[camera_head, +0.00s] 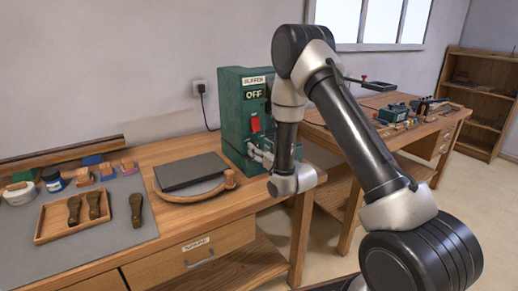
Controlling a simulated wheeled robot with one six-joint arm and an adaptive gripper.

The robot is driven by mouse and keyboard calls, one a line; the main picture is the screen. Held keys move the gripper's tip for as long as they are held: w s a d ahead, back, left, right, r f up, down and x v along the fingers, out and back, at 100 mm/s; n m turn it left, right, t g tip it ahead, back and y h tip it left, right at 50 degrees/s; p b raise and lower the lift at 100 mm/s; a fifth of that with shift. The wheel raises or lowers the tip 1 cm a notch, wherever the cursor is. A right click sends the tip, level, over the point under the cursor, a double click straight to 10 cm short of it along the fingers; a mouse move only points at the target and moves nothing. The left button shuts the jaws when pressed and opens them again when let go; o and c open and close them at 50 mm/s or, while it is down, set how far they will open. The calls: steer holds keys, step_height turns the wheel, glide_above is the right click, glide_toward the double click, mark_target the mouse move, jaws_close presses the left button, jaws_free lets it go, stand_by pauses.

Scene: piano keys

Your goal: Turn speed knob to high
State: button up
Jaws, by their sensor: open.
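A green machine (235,122) stands on the wooden bench. It has a small label at the top, a dark display reading "OFF" (255,95) and a red switch (254,123) on its front. I cannot make out a speed knob; my arm covers the right part of the machine's front. My gripper (257,152) is small in view, at the lower front of the machine below the red switch. It is open, with nothing visible in it. I cannot tell whether it touches the machine.
A dark flat slab on a round-edged wooden board (222,187) lies left of the machine. A second workbench (335,140) with tools stands behind my arm.

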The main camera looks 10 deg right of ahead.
steer(key=shift+w+a, duration=0.15)
steer(key=shift+w, duration=0.35)
steer(key=c, duration=1)
steer(key=shift+m, duration=2.3)
steer(key=o, duration=1)
steer(key=v, duration=1.2)
